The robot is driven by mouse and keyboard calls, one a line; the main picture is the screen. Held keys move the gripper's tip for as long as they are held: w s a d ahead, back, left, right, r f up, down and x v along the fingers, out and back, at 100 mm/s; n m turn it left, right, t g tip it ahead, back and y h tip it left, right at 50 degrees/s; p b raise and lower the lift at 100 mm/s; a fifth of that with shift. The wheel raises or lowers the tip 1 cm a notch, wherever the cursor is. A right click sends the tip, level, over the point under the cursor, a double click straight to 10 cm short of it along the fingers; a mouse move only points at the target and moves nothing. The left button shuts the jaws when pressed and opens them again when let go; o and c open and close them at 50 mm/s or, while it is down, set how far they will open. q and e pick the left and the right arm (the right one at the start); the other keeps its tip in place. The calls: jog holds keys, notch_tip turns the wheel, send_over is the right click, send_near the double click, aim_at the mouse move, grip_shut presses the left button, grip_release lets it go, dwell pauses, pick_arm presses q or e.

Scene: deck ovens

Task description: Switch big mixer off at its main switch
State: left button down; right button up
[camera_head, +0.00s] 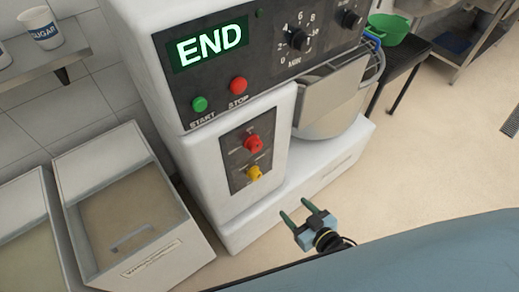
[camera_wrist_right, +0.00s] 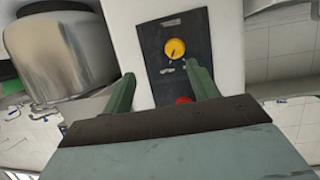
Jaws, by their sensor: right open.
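The big mixer (camera_head: 237,200) is a white machine whose display (camera_head: 208,46) glows green with the word END. Its lower dark panel (camera_head: 237,160) carries a red rotary knob (camera_head: 253,144) above a yellow knob (camera_head: 254,173); their small labels are unreadable. My right gripper (camera_head: 294,207) is open and empty, in front of and below that panel, apart from it. In the right wrist view, the yellow knob (camera_wrist_right: 174,49) shows beyond the open fingers (camera_wrist_right: 161,72), and the red knob (camera_wrist_right: 184,100) is partly hidden by the gripper body. My left gripper is not in view.
Green START (camera_head: 199,104) and red STOP (camera_head: 238,85) buttons sit on the upper panel. A steel bowl (camera_head: 325,120) is at the mixer's right. Bins (camera_head: 150,255) stand at the left.

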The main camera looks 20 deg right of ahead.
aim_at(258, 149)
notch_tip(258, 149, up, 12)
jog(key=w+a+r+n+t+y, duration=0.1)
jog(key=w+a+t+y, duration=0.1)
jog(key=w+t+y, duration=0.1)
jog(key=x, duration=1.3)
jog(key=shift+b, duration=0.35)
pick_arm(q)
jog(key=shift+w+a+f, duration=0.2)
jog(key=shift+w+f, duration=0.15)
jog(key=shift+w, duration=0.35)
pick_arm(e)
jog(key=c, duration=1)
